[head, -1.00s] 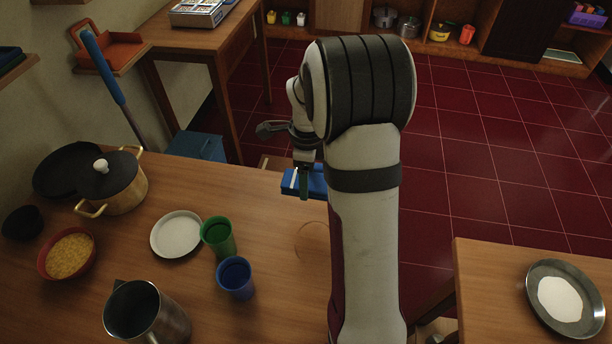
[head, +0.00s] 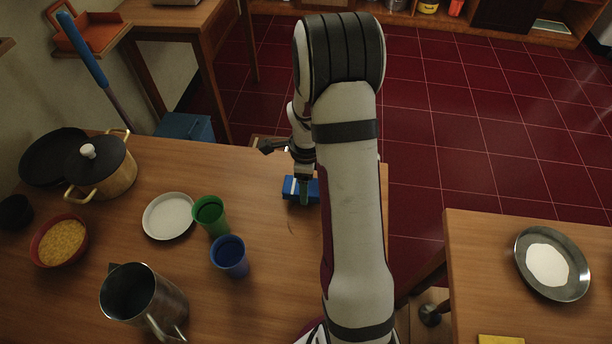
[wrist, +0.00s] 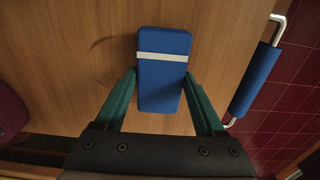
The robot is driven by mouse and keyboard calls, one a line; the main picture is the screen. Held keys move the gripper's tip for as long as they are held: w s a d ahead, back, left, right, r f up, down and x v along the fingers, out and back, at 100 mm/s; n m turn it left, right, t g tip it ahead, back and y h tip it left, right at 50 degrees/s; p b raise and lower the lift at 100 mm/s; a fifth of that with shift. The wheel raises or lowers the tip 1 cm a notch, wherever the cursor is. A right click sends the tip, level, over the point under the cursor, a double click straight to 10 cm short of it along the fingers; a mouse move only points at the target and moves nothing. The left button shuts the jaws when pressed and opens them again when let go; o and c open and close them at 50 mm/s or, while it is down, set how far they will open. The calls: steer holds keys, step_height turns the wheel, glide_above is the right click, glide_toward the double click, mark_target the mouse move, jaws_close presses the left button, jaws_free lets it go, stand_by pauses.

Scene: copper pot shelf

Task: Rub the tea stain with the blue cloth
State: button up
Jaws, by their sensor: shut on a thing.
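The blue cloth (head: 312,189) is a folded blue pad with a white stripe. My gripper (head: 303,192) is shut on it, and the cloth is down at the wooden table, near its right edge. In the wrist view the cloth (wrist: 163,85) sits between the two green fingers of my gripper (wrist: 161,78). The tea stain (wrist: 96,58) shows there as a faint brown arc on the wood left of the cloth. In the head view only a faint mark of the stain (head: 291,228) shows just in front of the cloth; the rest is hidden or too faint to see.
A green cup (head: 211,216), a blue cup (head: 229,257) and a white plate (head: 168,216) stand left of the cloth. A metal jug (head: 143,299) is nearer. A blue-sleeved metal bar (wrist: 257,80) runs along the table edge. Bare wood surrounds the stain.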

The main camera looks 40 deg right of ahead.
steer(key=shift+f, duration=0.8)
steer(key=shift+s+a+f, duration=0.2)
steer(key=shift+s+a+r, duration=0.3)
steer(key=shift+s+a, duration=0.4)
steer(key=shift+s+a+r, duration=0.3)
steer(key=shift+s+a, duration=2.75)
steer(key=shift+w+d, duration=3.8)
steer(key=shift+d, duration=0.25)
steer(key=shift+s+d, duration=0.5)
steer(key=shift+d, duration=0.05)
steer(key=shift+s, duration=0.3)
steer(key=shift+s+a, duration=3.75)
steer(key=shift+a, duration=0.05)
steer(key=shift+w+d, duration=3.95)
steer(key=shift+w, duration=0.05)
steer(key=shift+f, duration=0.1)
steer(key=shift+c, duration=0.7)
steer(key=shift+r, duration=0.5)
steer(key=shift+c, duration=0.6)
steer(key=shift+r, duration=2.85)
